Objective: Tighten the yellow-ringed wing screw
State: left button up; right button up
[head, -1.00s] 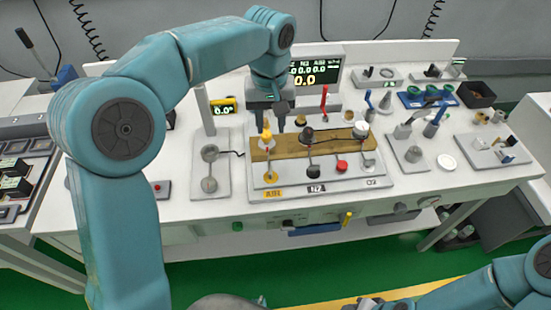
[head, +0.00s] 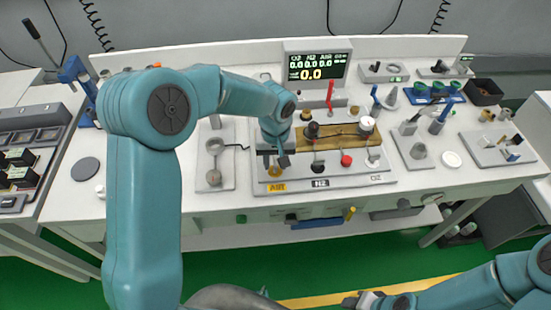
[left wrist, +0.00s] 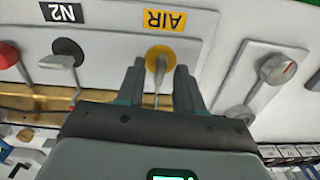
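The yellow-ringed wing screw (left wrist: 159,60) shows in the left wrist view as a grey wing handle on a yellow disc beside the yellow AIR label (left wrist: 164,20). In the head view the yellow disc (head: 275,172) is partly hidden under my left gripper (head: 274,160). In the left wrist view the left gripper (left wrist: 160,70) is open, with one finger on each side of the wing handle and visible gaps beside it. Contact is not visible. My right gripper (head: 364,300) is low at the bottom of the head view, away from the panel, its fingers unclear.
The black N2 knob (head: 317,168) and the red knob (head: 346,160) stand to the right on the panel. A brass bar (head: 335,141) lies behind them. A grey lever fixture (head: 214,165) stands to the left. A display (head: 318,65) is behind.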

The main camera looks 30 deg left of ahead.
pick_arm(q)
grip_shut()
jog(key=shift+m, duration=0.4)
jog(key=m+b, duration=0.1)
jog(key=m, duration=0.5)
jog(key=shift+m, duration=0.4)
jog(key=m, duration=0.4)
jog(key=shift+w+m, duration=0.1)
jog(key=shift+m, duration=2)
grip_release()
